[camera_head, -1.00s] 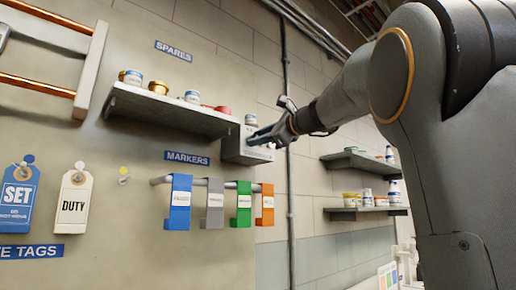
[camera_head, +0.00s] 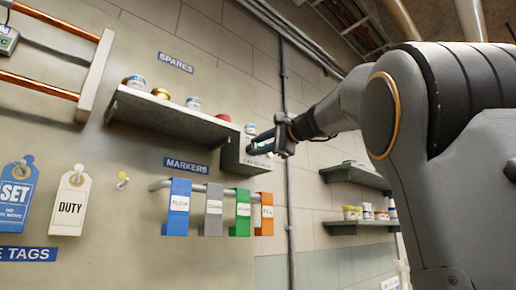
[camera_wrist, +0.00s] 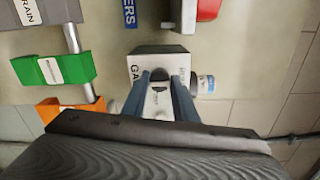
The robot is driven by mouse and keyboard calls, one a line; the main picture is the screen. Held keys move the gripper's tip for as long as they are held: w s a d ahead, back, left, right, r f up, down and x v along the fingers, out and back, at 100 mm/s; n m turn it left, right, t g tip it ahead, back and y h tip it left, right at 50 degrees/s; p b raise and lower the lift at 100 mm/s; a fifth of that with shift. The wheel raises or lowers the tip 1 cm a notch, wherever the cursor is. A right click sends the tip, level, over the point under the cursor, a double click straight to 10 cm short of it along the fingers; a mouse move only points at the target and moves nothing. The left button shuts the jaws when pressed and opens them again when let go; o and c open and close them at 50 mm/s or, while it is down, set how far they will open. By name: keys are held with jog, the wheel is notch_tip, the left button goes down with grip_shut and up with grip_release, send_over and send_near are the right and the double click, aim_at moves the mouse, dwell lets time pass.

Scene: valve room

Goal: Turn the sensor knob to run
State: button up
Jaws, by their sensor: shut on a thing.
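A grey-white box (camera_head: 244,157) with lettering on it is fixed to the wall below the right end of the shelf. It also shows in the wrist view (camera_wrist: 170,48). A dark round knob (camera_wrist: 158,76) is on its face, between my fingers. My gripper (camera_wrist: 157,82) is shut on the knob, one blue-grey finger on each side. In the head view my gripper (camera_head: 262,143) reaches the box from the right and hides its front. Small print lies beside the knob, but I cannot read the knob's setting.
A grey shelf (camera_head: 170,118) with several jars is above and left. Colored marker tags hang from a rail (camera_head: 160,185) below, including a green tag (camera_wrist: 52,70). A small jar (camera_wrist: 206,84) stands by the box. Other shelves (camera_head: 355,176) are at right.

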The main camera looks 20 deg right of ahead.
jog(key=o, duration=1.1)
jog(key=shift+c, duration=0.2)
jog(key=b+v, duration=0.1)
jog(key=v, duration=0.7)
